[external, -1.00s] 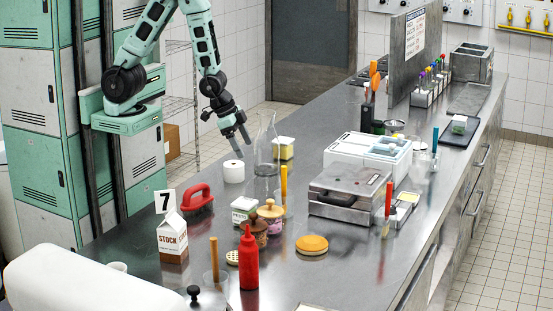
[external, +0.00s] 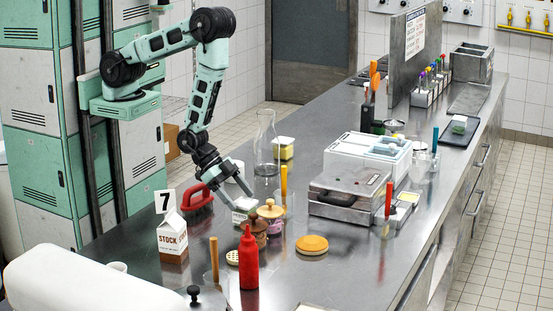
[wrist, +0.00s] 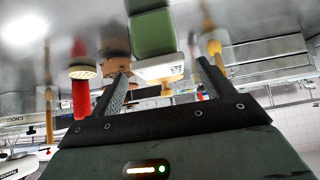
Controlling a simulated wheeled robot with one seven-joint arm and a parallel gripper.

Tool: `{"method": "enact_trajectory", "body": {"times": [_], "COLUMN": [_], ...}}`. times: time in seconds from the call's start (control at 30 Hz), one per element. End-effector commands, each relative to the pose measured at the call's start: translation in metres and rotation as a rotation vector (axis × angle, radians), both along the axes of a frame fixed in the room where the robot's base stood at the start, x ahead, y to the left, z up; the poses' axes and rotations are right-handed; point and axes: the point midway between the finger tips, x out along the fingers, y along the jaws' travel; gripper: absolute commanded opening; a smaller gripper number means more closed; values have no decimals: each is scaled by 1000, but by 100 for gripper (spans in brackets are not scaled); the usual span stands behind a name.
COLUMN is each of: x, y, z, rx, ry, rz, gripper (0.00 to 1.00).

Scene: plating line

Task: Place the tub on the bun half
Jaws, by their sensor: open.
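A small white tub with green on it (external: 243,207) stands on the steel counter. In the wrist view it appears as a green-and-white block (wrist: 152,35) near the space between the fingers. My gripper (external: 241,197) is open at the tub, its fingers angled down around or just above it; I cannot tell if they touch it. The fingers (wrist: 160,88) are spread in the wrist view. A round orange-topped piece with a pale edge, which looks like the bun half (external: 312,246), lies flat on the counter to the right, apart from the tub, with nothing on it.
Wooden-lidded jars (external: 270,212) stand right beside the tub. A red squeeze bottle (external: 248,262), a pale dotted disc (external: 232,257) and a stock carton (external: 172,240) are in front. A red brush (external: 198,197) lies left. A metal press (external: 349,193) stands behind the bun half.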

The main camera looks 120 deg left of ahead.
Motion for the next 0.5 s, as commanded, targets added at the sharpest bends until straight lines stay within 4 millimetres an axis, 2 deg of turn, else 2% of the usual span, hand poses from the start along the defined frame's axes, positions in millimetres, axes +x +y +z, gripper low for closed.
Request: {"method": "enact_trajectory", "body": {"times": [0.03, 0.2, 0.47, 0.5], "x": [6, 20, 23, 23], "y": [0, 0, 0, 0], "z": [-10, -22, -23, -23], "rx": [-1, 0, 0, 0], "ry": [-1, 0, 1, 1], "rz": [1, 0, 0, 0], "gripper": [80, 80, 80, 77]}}
